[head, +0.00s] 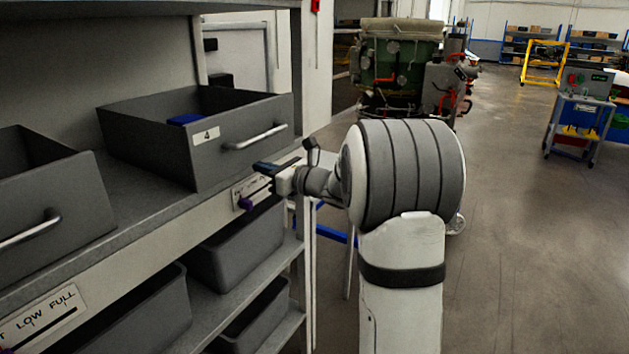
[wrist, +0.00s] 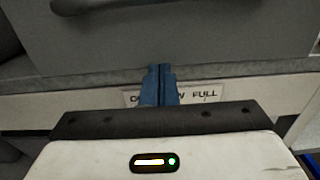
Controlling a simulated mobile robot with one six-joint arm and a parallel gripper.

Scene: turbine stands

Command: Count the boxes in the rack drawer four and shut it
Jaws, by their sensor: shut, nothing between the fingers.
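Drawer four (head: 240,145) is a grey bin with a "4" label (head: 206,135) and a bar handle (head: 255,137), on the rack shelf. Its inside shows from above, with one blue box (head: 185,119) partly visible; the front wall hides the rest. Contact cannot be told.
Another drawer (head: 50,215) sits left, with grey bins (head: 240,245) below.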

